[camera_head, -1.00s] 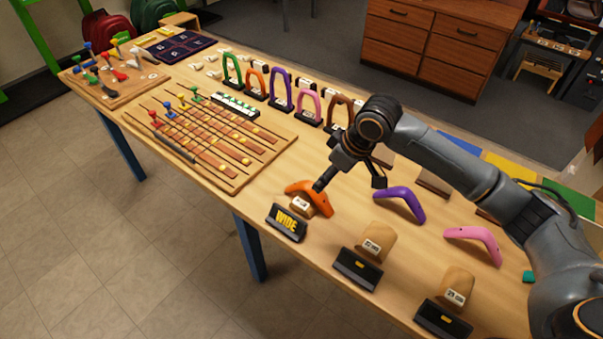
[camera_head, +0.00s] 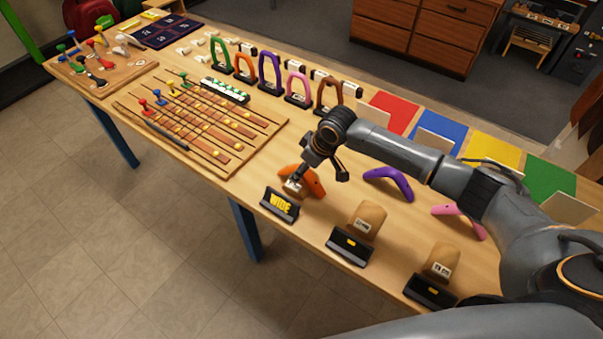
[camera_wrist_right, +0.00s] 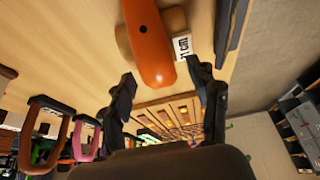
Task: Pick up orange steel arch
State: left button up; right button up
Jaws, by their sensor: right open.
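The orange steel arch (camera_head: 315,183) rests at a wooden block with a white label behind the WIDE sign (camera_head: 280,204). My right gripper (camera_head: 318,175) is over it, with one finger in front of the arch and the other beyond it. In the right wrist view, the near end of the arch (camera_wrist_right: 151,50) reaches toward the gap between the open fingers (camera_wrist_right: 160,80). The fingers are apart and hold nothing. Contact with the arch cannot be told. My left gripper is not in view.
A purple arch (camera_head: 388,182) and a pink arch (camera_head: 460,219) lie to the right. Wooden blocks (camera_head: 367,221) with dark signs stand along the front edge. Several upright arches, including another orange one (camera_head: 244,68), stand at the back. A wire board (camera_head: 205,130) lies to the left.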

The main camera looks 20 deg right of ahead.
jog(key=shift+x, duration=1.3)
jog(key=shift+r, duration=0.1)
jog(key=shift+c, duration=1.1)
grip_shut()
jog(key=shift+w, duration=0.1)
jog(key=shift+r, duration=0.15)
